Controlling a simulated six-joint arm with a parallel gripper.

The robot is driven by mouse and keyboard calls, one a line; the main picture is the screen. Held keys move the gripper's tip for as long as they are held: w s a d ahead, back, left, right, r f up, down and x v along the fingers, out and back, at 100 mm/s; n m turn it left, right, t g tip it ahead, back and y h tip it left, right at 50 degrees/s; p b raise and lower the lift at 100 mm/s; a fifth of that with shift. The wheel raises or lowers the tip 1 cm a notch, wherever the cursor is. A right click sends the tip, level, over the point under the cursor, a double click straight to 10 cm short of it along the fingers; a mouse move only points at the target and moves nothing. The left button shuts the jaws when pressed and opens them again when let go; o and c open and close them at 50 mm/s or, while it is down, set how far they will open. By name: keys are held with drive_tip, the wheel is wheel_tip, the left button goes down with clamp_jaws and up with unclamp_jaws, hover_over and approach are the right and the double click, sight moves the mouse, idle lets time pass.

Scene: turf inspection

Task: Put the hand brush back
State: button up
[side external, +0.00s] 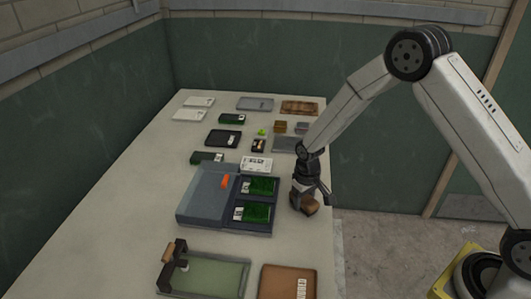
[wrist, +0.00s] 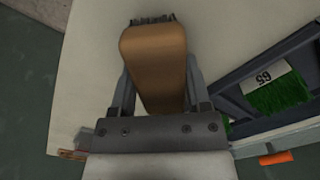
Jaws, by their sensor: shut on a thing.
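The hand brush has a brown wooden back and dark bristles. In the wrist view the hand brush (wrist: 155,65) lies between the two fingers of my gripper (wrist: 158,90), which is shut on it. In the side view my gripper (side external: 306,190) is low over the right edge of the table, beside the grey tray, and the brush (side external: 307,206) shows just below it. I cannot tell whether the brush touches the table.
A grey tray (side external: 202,188) with two green turf samples (side external: 260,186) and an orange piece (side external: 225,181) is left of my gripper. Cards and small boxes fill the back.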

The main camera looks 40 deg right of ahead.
sight(305, 197)
drive_tip(key=shift+f, duration=0.15)
drive_tip(key=o, duration=1.1)
wheel_tip(305, 197, up, 12)
drive_tip(key=shift+r, duration=0.15)
drive_tip(key=shift+s, duration=0.15)
idle(0.6)
drive_tip(key=s+r+t, duration=0.1)
drive_tip(key=s, duration=0.4)
drive_tip(key=s+r, duration=0.1)
drive_tip(key=s, duration=0.5)
drive_tip(key=s+d+r+t, duration=0.1)
drive_tip(key=s, duration=0.4)
drive_tip(key=shift+s+t, duration=0.3)
drive_tip(key=shift+s, duration=0.1)
